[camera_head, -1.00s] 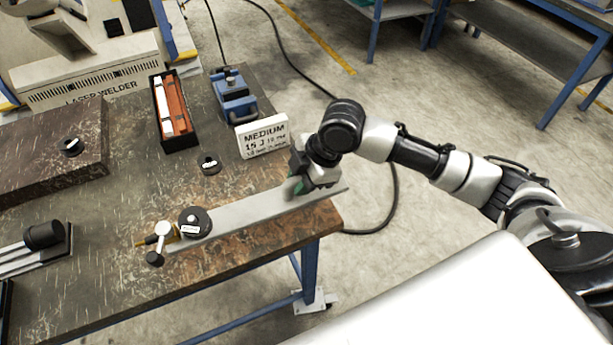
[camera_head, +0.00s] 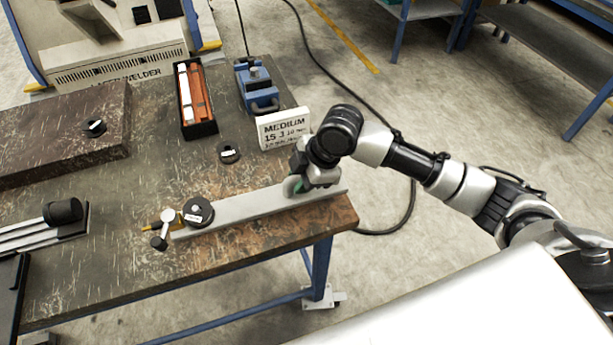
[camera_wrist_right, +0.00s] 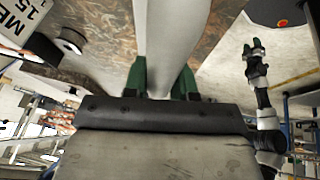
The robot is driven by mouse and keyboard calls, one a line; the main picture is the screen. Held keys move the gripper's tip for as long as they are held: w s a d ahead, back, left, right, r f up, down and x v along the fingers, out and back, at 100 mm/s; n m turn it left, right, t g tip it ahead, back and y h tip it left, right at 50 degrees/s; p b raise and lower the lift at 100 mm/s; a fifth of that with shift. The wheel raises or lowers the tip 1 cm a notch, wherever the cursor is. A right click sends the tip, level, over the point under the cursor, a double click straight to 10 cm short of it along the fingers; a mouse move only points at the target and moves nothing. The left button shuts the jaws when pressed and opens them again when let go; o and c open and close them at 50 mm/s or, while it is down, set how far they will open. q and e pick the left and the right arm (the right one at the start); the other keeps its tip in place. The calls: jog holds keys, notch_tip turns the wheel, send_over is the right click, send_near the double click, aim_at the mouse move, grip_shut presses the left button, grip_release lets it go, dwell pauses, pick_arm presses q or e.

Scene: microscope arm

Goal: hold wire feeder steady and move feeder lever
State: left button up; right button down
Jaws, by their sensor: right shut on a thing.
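The wire feeder is a long grey bar (camera_head: 240,206) along the front right of the workbench. A black spool (camera_head: 199,211) sits near its left end. Beside the spool are a brass tip and the feeder lever (camera_head: 168,217), with a black knob on its lower end. My right gripper (camera_head: 296,187) is shut on the bar near its right end. In the right wrist view, the green fingers of my right gripper (camera_wrist_right: 164,82) lie on both sides of the pale bar (camera_wrist_right: 163,45). My left gripper (camera_wrist_right: 256,60) shows small at the right there, away from the feeder; its opening is unclear.
A MEDIUM sign (camera_head: 285,129) stands behind the bar. A small black ring (camera_head: 229,153), a blue clamp-like device (camera_head: 257,85) and a box of rods (camera_head: 194,100) lie farther back. A dark block (camera_head: 65,135) is at the left. The bench's front edge runs close to the bar.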

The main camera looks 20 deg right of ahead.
jog(key=shift+w+a+f+b, duration=0.65)
jog(key=shift+w+a+f, duration=0.5)
jog(key=shift+a+f, duration=0.25)
jog(key=shift+f, duration=0.1)
dwell(0.4)
jog(key=shift+s+f, duration=0.1)
jog(key=shift+f, duration=0.05)
dwell(0.8)
